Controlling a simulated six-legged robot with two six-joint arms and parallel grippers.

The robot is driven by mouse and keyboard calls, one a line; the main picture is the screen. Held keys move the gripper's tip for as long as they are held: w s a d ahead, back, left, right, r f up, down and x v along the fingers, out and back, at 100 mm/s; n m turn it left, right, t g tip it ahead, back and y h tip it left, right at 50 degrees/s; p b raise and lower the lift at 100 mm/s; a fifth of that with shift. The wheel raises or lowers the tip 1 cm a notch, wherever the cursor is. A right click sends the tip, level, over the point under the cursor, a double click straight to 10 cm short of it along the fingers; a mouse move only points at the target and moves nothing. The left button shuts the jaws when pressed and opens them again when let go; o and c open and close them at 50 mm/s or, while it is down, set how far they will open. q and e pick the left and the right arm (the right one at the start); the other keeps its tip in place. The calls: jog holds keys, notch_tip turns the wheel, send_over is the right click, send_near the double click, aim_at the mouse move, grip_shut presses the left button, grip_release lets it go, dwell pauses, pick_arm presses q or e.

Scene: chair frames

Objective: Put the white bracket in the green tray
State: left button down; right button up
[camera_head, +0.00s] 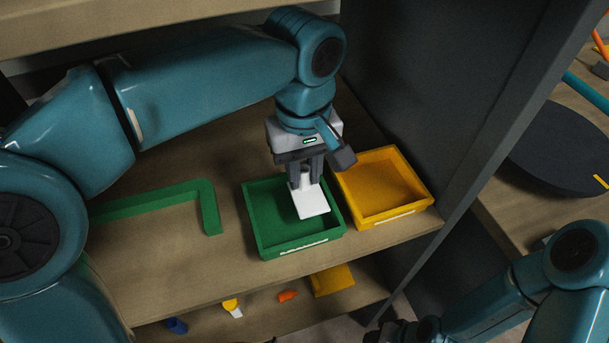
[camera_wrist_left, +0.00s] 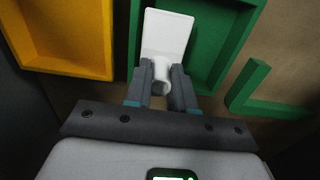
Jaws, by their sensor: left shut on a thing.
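The white bracket (camera_head: 311,201) is held between the fingers of my left gripper (camera_head: 306,174), with its flat plate hanging down over the green tray (camera_head: 259,236). The gripper is shut on the bracket's round stem. In the left wrist view the bracket (camera_wrist_left: 166,38) sits between the two fingertips of the left gripper (camera_wrist_left: 161,83), with the green tray (camera_wrist_left: 237,30) behind it. I cannot tell whether the plate touches the tray floor. Only part of my right arm shows, at the lower right of the head view; its jaws are not clear.
A yellow tray (camera_head: 415,204) stands right of the green one, beside a dark upright panel (camera_head: 440,90). A green angled frame piece (camera_head: 150,201) lies left on the shelf. Small coloured parts and a yellow piece (camera_head: 332,280) lie on the lower shelf.

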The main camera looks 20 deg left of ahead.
aim_at(304, 185)
pick_arm(q)
jog(key=shift+w+f+b, duration=0.1)
jog(key=shift+f+b, duration=1.85)
jog(key=shift+b, duration=0.15)
jog(key=shift+r, duration=0.2)
jog(key=shift+f, duration=0.25)
jog(key=c, duration=1.2)
grip_release()
jog(key=shift+c, duration=0.2)
jog(key=shift+r, duration=0.1)
notch_tip(304, 185, up, 7)
jog(key=p, duration=0.3)
jog(key=shift+r, duration=0.35)
